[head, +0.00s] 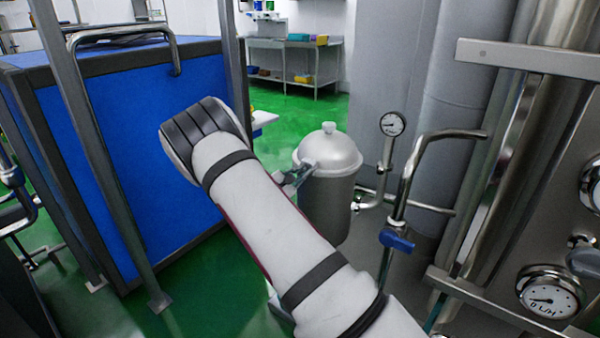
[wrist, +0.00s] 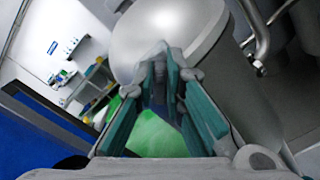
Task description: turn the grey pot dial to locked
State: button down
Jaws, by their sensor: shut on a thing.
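The grey pot (head: 325,205) with its domed lid and top knob stands upright just beyond the end of my arm in the head view. It also fills the upper middle of the wrist view (wrist: 205,60). My gripper (head: 301,176) reaches the pot's left side, just below the lid. In the wrist view, my gripper (wrist: 162,72) has its teal-padded fingers closed at the tips on the grey pot dial (wrist: 158,54). The fingertips and the pot's side cover most of the dial, so its setting cannot be read.
A round gauge (head: 392,124) and a pipe with a blue-handled valve (head: 397,240) stand right of the pot. A large steel tank with more gauges is at far right. A blue-panelled enclosure (head: 140,150) is at left. Green floor shows between.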

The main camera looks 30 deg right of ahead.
jog(key=m, duration=0.3)
jog(key=f+m, duration=0.1)
jog(key=m, duration=0.2)
jog(key=m+b, duration=0.1)
jog(key=m, duration=0.2)
jog(key=shift+s+f, duration=0.15)
jog(key=shift+s, duration=0.1)
jog(key=shift+m, duration=0.3)
jog(key=c, duration=1.7)
grip_release()
jog(key=shift+o, duration=0.2)
jog(key=v, duration=1.2)
jog(key=shift+d, duration=0.1)
